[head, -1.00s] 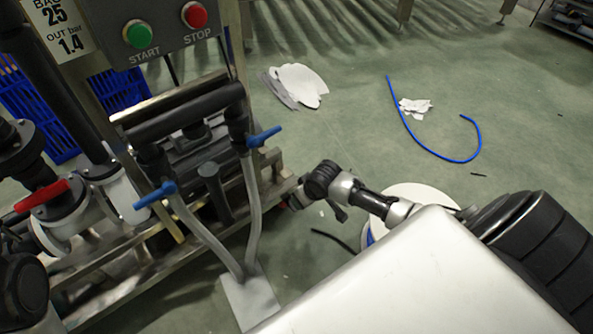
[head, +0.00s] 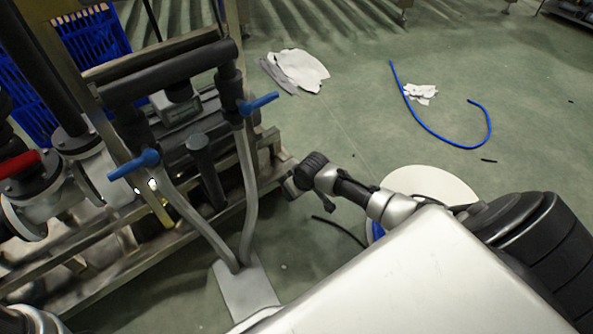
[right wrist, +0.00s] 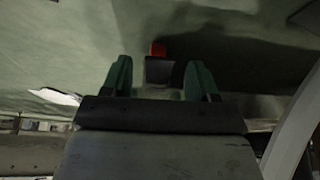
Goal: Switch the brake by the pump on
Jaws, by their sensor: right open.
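The pump skid, a steel frame (head: 75,283) with black pipes, fills the left of the head view. My right gripper (head: 298,188) is low beside the skid's right end, with its fingers hard to make out there. In the right wrist view, my right gripper (right wrist: 160,80) is open, with two dark green fingers apart. A small red-tipped grey part (right wrist: 158,50) shows between and beyond the fingertips, apart from them. It may be the brake, but I cannot tell its position. No brake is clear in the head view. My left gripper is not in view.
Two blue-handled valves (head: 134,164) (head: 258,104) and a red-handled valve (head: 20,163) are on the skid pipes. Grey hoses run down to a floor plate (head: 245,285).

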